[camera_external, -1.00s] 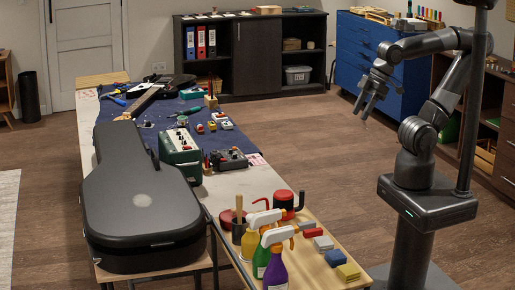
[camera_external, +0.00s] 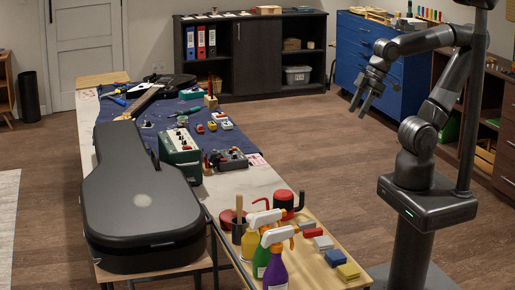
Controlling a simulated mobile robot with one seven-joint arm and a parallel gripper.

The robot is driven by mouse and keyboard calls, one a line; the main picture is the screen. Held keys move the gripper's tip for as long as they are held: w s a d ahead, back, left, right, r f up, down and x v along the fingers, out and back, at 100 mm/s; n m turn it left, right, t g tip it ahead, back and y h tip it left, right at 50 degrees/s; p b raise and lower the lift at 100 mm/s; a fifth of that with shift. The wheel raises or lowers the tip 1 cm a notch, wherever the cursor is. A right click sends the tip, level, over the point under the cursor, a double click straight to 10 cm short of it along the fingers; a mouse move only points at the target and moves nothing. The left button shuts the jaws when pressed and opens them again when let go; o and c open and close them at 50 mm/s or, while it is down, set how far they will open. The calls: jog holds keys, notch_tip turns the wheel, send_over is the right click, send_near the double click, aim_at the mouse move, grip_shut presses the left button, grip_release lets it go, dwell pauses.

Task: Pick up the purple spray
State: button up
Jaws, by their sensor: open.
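The purple spray (camera_external: 275,270) is a purple bottle with an orange and white trigger head. It stands upright at the near end of a small wooden side table, and its base is cut off by the bottom edge of the picture. A green spray bottle (camera_external: 260,259) and a yellow spray bottle (camera_external: 249,243) stand close behind it. My gripper (camera_external: 361,107) is open and empty. It hangs in the air over the floor, up and to the right of the bottles and well apart from them.
The wooden side table (camera_external: 321,283) also holds a dark cup (camera_external: 238,231), a red-lidded container (camera_external: 283,200) and several colored blocks. The floor (camera_external: 300,140) between bench and arm is clear.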

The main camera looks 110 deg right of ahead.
jog(key=w+a+r, duration=0.2)
jog(key=w+a, duration=0.1)
jog(key=w, duration=0.4)
jog(key=w+a+r, duration=0.2)
jog(key=w+a, duration=0.1)
jog(key=w, duration=0.3)
jog(key=g, duration=0.1)
send_over(279, 229)
jog(key=s, duration=0.4)
jog(key=f, duration=1.1)
jog(key=shift+w+a+f, duration=0.1)
jog(key=shift+w+f, duration=0.1)
jog(key=shift+f, duration=0.2)
jog(key=shift+w+a+f, duration=0.1)
jog(key=shift+a+f, duration=0.05)
jog(key=shift+f, duration=0.1)
jog(key=x, duration=1)
jog(key=shift+f, duration=0.25)
grip_shut()
